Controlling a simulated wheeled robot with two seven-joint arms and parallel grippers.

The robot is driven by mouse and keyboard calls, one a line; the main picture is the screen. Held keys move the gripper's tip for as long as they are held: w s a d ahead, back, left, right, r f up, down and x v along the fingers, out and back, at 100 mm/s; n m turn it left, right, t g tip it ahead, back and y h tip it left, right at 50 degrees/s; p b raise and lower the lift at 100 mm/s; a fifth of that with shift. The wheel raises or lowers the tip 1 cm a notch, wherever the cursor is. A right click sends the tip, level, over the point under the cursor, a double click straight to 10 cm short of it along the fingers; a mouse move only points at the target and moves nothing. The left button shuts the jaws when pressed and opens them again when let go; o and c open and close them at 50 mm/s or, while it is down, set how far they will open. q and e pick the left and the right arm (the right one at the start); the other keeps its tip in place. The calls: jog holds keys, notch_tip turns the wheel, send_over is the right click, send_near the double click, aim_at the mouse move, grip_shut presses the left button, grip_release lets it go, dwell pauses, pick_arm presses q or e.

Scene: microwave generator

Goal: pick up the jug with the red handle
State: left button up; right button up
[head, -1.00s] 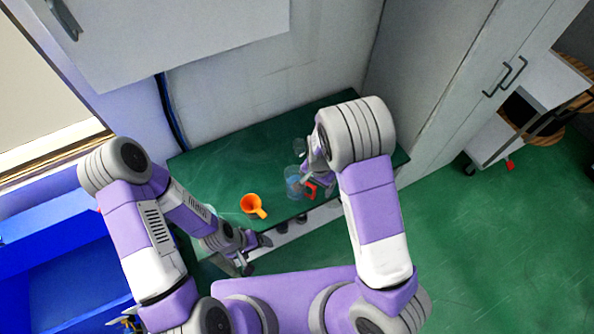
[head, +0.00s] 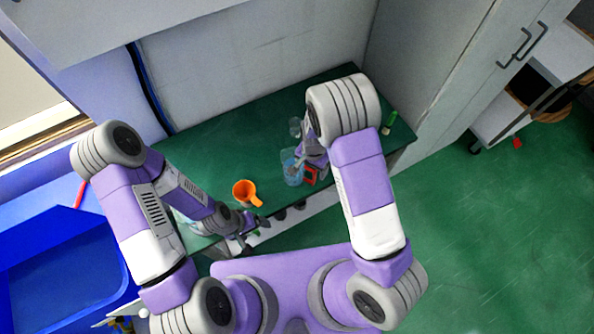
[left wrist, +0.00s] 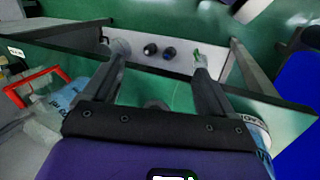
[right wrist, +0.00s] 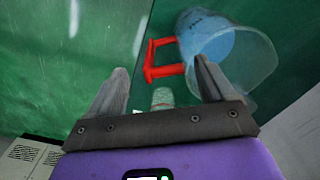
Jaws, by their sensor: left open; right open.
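The clear jug with blue liquid or tint (head: 291,168) stands on the green table, with its red handle (head: 311,176) toward the right. In the right wrist view the jug (right wrist: 228,48) is upper right and its red handle (right wrist: 158,60) shows in the gap between the fingertips, beyond them. My right gripper (right wrist: 160,75) is open; I see no contact with the handle. In the head view its fingers are largely hidden by my arm. My left gripper (left wrist: 158,55) is open and empty at the table's front edge. The red handle also shows at left in the left wrist view (left wrist: 35,88).
A small clear glass (head: 295,127) is behind the jug. A green item (head: 390,121) lies at the table's right end. A tall grey cabinet (head: 440,80) borders the right. A blue bin (head: 65,260) is at left.

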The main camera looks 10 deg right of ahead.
jog(key=f, duration=0.4)
jog(key=shift+w+a+f, duration=0.15)
jog(key=shift+w+f, duration=0.1)
jog(key=shift+f, duration=0.05)
jog(key=shift+c, duration=0.2)
grip_shut()
